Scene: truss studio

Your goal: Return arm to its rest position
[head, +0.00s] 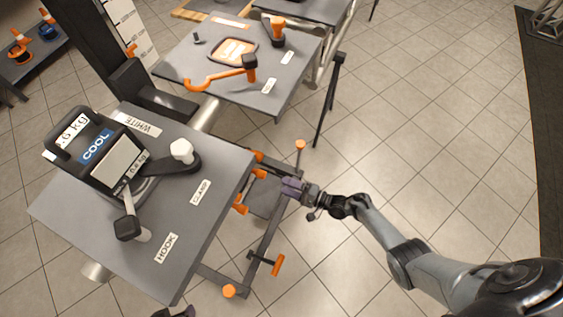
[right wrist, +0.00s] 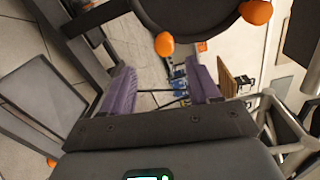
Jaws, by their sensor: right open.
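My right arm reaches in from the lower right of the head view. Its gripper (head: 290,187), with purple finger pads, is just right of the near grey table (head: 75,215), around the cart frame with orange knobs. In the right wrist view the two purple fingers of this gripper (right wrist: 161,88) stand well apart with nothing held between them. A small dark tip at the bottom edge of the head view may be my left gripper (head: 176,312); it is mostly cut off.
On the near table are a black light unit (head: 95,150) with a "COOL" display, a dark arm with a white knob (head: 182,151), and labels. A second grey table (head: 210,60) with an orange hook (head: 215,79) stands behind. Tiled floor (head: 440,130) at right is clear.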

